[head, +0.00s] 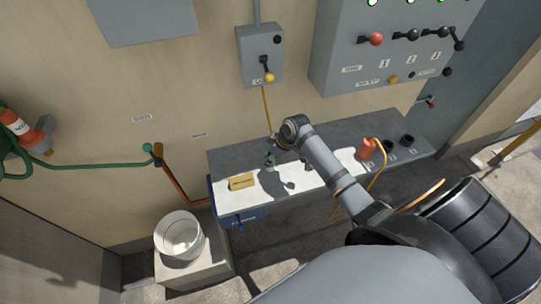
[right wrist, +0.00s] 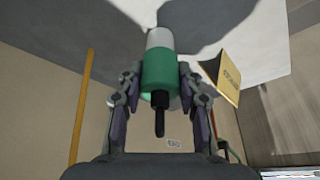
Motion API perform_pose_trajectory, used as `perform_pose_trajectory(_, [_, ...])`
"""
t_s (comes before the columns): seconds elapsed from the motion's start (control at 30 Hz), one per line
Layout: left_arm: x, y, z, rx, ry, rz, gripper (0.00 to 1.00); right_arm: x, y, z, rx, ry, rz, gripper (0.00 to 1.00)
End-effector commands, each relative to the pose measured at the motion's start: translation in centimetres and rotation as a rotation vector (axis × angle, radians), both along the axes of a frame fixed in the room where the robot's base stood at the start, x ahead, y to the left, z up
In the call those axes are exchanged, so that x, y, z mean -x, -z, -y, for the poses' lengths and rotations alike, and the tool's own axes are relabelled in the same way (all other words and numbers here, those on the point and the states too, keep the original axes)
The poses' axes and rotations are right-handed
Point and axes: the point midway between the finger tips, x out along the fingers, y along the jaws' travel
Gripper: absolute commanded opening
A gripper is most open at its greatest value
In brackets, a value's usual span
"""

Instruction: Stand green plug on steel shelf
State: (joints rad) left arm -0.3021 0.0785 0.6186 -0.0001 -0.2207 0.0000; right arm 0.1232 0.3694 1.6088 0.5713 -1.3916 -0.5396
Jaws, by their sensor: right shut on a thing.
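The green plug (right wrist: 158,72) has a green body, a pale grey end and a black pin. In the right wrist view my right gripper (right wrist: 157,88) is shut around its green body. The pale end points at the sunlit steel shelf (right wrist: 272,45); whether it touches is not clear. In the head view my right gripper (head: 278,154) is over the left-middle part of the steel shelf (head: 232,157), and the plug (head: 269,161) shows small below it. My left gripper is not in view.
A yellow sign (head: 241,182) stands left of the gripper on the shelf. An orange plug (head: 367,149) with an orange cord and dark round sockets (head: 391,146) are at the right end. A switch box (head: 261,55) and control panel (head: 345,52) hang above. A white bucket (head: 180,240) stands lower left.

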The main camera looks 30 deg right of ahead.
Motion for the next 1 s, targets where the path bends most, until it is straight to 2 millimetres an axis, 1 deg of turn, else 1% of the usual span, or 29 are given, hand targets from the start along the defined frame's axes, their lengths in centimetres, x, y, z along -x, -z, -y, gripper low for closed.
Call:
perform_pose_trajectory(0.3, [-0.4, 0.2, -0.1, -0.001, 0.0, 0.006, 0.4, 0.0, 0.4, 0.0, 0.0, 0.0, 0.0, 0.02])
perform_pose_trajectory(0.33, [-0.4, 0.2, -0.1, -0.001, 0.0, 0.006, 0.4, 0.0, 0.4, 0.0, 0.0, 0.0, 0.0, 0.38])
perform_pose_trajectory(0.47, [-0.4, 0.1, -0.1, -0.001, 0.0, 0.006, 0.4, 0.0, 0.3, 0.0, 0.0, 0.0, 0.0, 0.56])
perform_pose_trajectory(0.5, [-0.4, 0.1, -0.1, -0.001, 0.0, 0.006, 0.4, 0.0, 0.3, 0.0, 0.0, 0.0, 0.0, 0.58])
perform_pose_trajectory(0.77, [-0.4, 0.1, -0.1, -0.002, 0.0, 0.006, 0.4, 0.0, 0.3, 0.0, -0.001, 0.0, 0.001, 0.58])
perform_pose_trajectory(0.87, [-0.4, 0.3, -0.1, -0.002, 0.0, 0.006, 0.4, 0.1, -0.3, 0.2, 0.002, 0.0, 0.003, 0.58])
perform_pose_trajectory(0.97, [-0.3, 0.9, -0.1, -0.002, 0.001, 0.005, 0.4, 0.7, -1.9, 0.6, 0.005, 0.0, 0.005, 0.58])
perform_pose_trajectory(1.0, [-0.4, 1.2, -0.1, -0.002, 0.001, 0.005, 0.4, 1.0, -2.8, 0.9, 0.007, -0.002, 0.006, 0.58])
